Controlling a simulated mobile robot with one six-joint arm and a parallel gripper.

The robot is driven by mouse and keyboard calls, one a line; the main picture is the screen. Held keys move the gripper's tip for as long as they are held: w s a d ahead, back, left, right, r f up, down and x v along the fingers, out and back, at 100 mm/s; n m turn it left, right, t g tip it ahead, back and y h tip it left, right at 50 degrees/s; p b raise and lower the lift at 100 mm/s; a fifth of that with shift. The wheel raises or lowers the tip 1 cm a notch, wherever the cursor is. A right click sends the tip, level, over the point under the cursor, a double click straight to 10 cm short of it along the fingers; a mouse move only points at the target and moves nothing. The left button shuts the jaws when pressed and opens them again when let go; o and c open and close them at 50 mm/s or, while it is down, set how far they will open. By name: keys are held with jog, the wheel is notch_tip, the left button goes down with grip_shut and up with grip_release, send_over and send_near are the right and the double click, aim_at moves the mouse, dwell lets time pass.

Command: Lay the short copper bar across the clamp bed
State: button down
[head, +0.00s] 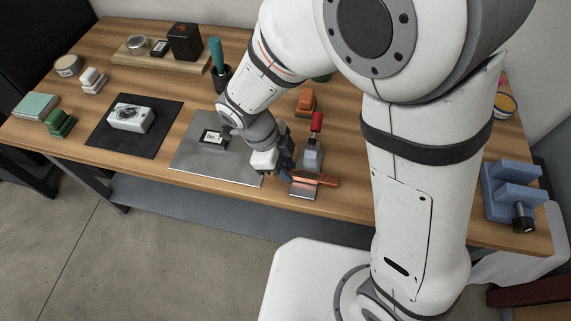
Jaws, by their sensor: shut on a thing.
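My gripper (287,174) is at the front of the wooden table. It is shut on the left end of the short copper bar (318,180). The bar sticks out to the right, over the clamp. The clamp has a red handle (316,122) standing up and a grey metal body (312,155). The clamp bed (303,192) shows just in front of and below the bar. I cannot tell whether the bar touches the bed or hangs a little above it. The fingertips are small and partly hidden.
A grey metal plate (190,165) with a small dark label block (211,139) lies left of my gripper. An orange block (306,101) stands behind the clamp. A blue vise (512,188) sits at the right end. The table's front edge is close to the clamp.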

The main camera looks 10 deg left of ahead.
jog(key=shift+f, duration=0.25)
jog(key=c, duration=1.2)
grip_release()
jog(key=shift+o, duration=0.2)
jog(key=v, duration=0.8)
jog(key=shift+p, duration=0.4)
jog(key=shift+f, duration=0.1)
jog(key=shift+d, duration=0.1)
